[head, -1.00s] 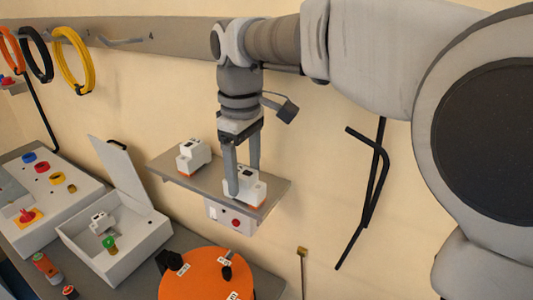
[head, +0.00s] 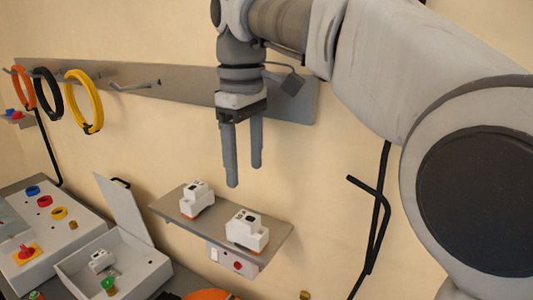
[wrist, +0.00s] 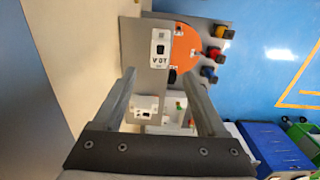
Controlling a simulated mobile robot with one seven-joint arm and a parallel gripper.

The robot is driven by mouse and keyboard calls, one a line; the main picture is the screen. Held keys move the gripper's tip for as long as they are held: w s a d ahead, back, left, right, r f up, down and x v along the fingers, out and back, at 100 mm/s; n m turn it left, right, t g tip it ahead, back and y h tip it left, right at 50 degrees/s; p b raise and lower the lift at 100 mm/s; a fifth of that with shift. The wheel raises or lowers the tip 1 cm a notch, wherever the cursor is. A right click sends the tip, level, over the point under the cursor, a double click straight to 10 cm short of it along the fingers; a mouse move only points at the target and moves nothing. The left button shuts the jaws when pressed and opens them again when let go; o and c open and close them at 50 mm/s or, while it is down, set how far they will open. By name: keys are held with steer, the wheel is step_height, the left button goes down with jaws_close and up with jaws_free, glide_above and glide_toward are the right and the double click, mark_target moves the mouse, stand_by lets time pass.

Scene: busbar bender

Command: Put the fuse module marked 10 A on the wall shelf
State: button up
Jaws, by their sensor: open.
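The wall shelf (head: 277,236) carries two white fuse modules with orange bases, both upright. The right module (head: 247,232) stands near the shelf's right end. In the wrist view, the upper module (wrist: 161,48) has an upside-down mark that reads 10 A; it appears to be this right one. The left module (head: 197,201) stands apart from it and shows lower in the wrist view (wrist: 144,106); its mark is not legible. My gripper (head: 244,176) is open and empty above the shelf, touching neither module.
A control panel (head: 45,232) is farther left. Cable coils (head: 84,102) hang on the wall rail. Black bent rods (head: 375,215) hang right of the shelf.

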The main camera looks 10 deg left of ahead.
steer(key=shift+r, duration=0.3)
steer(key=s+d+f+m+t, duration=0.15)
steer(key=d+m, duration=0.25)
steer(key=d, duration=0.5)
steer(key=s+d+f+m+t, duration=0.1)
steer(key=s+d+m, duration=0.15)
steer(key=d, duration=0.55)
steer(key=s+d+f+m+t, duration=0.3)
steer(key=s+d+f+m, duration=0.5)
steer(key=d+f, duration=0.3)
steer(key=shift+s+d, duration=0.4)
steer(key=shift+d, duration=0.25)
steer(key=shift+f, duration=0.1)
